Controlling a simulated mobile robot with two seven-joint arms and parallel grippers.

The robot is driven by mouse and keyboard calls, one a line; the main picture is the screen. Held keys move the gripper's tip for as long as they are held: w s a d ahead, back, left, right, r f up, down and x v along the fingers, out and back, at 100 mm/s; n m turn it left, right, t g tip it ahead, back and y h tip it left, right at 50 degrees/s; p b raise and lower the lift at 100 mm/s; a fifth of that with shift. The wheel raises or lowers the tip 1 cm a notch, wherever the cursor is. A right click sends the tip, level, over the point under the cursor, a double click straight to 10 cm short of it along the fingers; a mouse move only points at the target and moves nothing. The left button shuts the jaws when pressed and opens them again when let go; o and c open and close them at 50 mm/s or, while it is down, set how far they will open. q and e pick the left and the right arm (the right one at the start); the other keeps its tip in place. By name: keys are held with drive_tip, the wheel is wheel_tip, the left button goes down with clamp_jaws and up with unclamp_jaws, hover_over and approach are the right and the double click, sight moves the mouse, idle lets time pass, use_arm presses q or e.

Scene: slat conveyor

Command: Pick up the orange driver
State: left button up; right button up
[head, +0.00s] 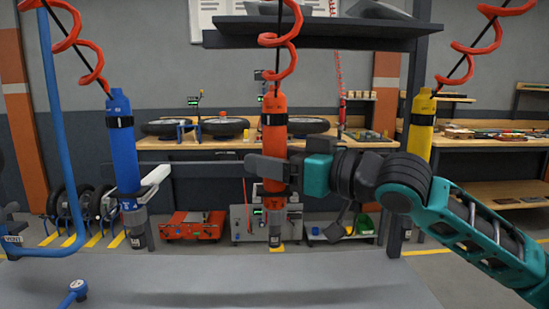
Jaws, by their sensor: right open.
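The orange driver (274,113) hangs upright in the middle of the head view from a red-orange coiled cord. It has a black band near its top and a dark grey lower end. My right gripper (268,168) reaches in from the right at the driver's lower body. Its jaws are open, and a grey finger crosses in front of the orange body, hiding part of it. I cannot tell whether the finger touches it, and the other finger is not clearly seen. My left gripper is not in view.
A blue driver (122,155) hangs to the left and a yellow driver (420,125) to the right, behind my right arm. A dark shelf (320,30) is overhead. A grey surface (210,280) lies below, with a blue tube frame (58,130) at left.

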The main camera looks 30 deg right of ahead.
drive_tip(key=c, duration=1.2)
clamp_jaws()
drive_tip(key=shift+r, duration=0.15)
